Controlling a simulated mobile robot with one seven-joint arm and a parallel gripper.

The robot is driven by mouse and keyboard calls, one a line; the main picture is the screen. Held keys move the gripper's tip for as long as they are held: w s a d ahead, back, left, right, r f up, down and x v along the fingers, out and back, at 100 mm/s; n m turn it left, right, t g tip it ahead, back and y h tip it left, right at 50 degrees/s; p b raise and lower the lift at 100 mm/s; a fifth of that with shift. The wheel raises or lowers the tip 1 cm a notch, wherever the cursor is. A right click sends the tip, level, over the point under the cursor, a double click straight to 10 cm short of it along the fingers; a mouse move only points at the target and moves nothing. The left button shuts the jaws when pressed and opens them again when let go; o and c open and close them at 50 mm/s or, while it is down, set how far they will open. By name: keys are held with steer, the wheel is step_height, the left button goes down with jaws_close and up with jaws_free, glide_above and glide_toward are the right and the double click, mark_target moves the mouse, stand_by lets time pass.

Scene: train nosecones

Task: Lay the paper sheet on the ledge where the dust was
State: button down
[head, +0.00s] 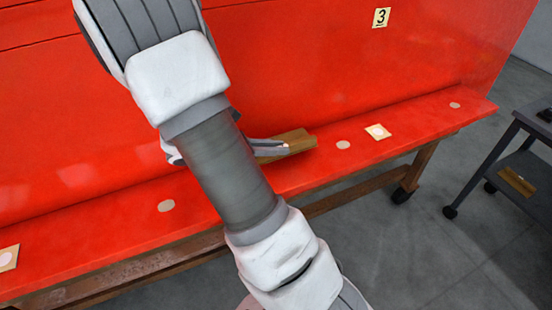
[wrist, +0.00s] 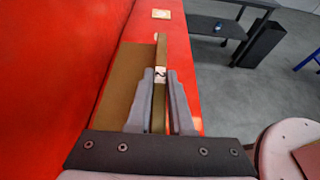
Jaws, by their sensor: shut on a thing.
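A brown sheet (wrist: 122,85) with an upright strip bearing a small white label is in my gripper (wrist: 161,74). The two fingers close on the strip from both sides, and the flat part spreads to the left, close to the red wall. The sheet also shows in the head view (head: 298,137), over the red ledge (head: 400,120). I cannot tell whether it touches the ledge. My gripper (head: 287,149) is partly hidden behind my arm there. Pale round spots lie on the ledge, one (head: 343,145) just right of the sheet and one (head: 166,205) to the left.
Small tan squares with white discs lie on the ledge, at right (head: 377,131) and far left (head: 8,258). A plate marked 3 (head: 381,17) is on the wall. A dark cart (head: 500,140) stands at right, with a brown item (head: 517,181) on its lower shelf.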

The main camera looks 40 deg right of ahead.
mark_target(276, 158)
steer(key=shift+f, duration=1.95)
steer(key=c, duration=0.8)
jaws_free()
steer(key=shift+f, duration=0.1)
